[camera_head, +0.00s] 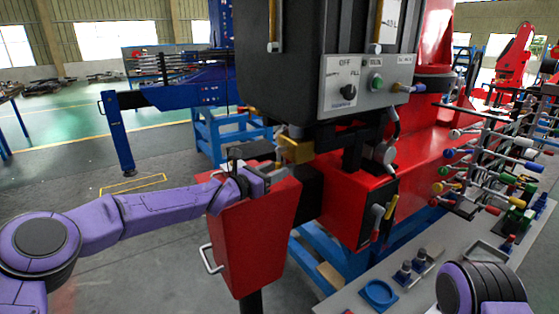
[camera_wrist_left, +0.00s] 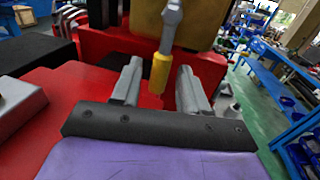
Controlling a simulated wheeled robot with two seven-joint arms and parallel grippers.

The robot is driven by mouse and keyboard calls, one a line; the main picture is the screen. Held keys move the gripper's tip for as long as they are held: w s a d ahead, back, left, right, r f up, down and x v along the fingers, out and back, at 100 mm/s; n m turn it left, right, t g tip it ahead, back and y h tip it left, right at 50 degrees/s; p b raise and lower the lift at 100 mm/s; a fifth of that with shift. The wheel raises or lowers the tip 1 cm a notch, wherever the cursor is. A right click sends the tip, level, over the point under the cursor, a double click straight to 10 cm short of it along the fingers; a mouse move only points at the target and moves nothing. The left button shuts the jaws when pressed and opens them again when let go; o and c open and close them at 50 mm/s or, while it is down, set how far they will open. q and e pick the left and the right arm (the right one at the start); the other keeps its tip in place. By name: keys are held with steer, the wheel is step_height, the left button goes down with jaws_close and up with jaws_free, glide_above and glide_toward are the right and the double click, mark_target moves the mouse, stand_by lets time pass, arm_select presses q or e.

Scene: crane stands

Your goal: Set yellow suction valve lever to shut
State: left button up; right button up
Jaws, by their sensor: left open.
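A lever with a yellow grip (camera_wrist_left: 160,73) and a grey metal shank hangs down between the two fingers of my left gripper in the left wrist view. The fingers stand apart, with a visible gap on each side of the grip. A brass-coloured block (camera_wrist_left: 195,22) is behind the lever. In the head view, the brass block (camera_head: 295,148) sits below the dark control box, and my left gripper (camera_head: 277,173) is open just below and left of it. The yellow grip is hard to make out there. My right gripper is out of view.
A red box with a handle (camera_head: 255,240) stands directly under my left gripper. The dark control box (camera_head: 338,84) with a switch panel is above. A grey bench (camera_head: 345,298) with several fittings lies to the right, beside coloured-handled levers (camera_head: 480,170).

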arm_select(q)
steer(key=shift+p+x, duration=0.35)
steer(key=shift+x, duration=0.7)
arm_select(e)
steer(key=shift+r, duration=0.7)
arm_select(q)
jaws_close()
steer(key=m+b, duration=0.1)
steer(key=b, duration=0.2)
steer(key=w+m+b, duration=0.1)
steer(key=b, duration=0.2)
steer(key=shift+a+f, duration=0.35)
steer(key=shift+w+a+r+m, duration=0.1)
steer(key=shift+r+m, duration=0.25)
steer(key=shift+m, duration=0.05)
steer(key=shift+r, duration=0.1)
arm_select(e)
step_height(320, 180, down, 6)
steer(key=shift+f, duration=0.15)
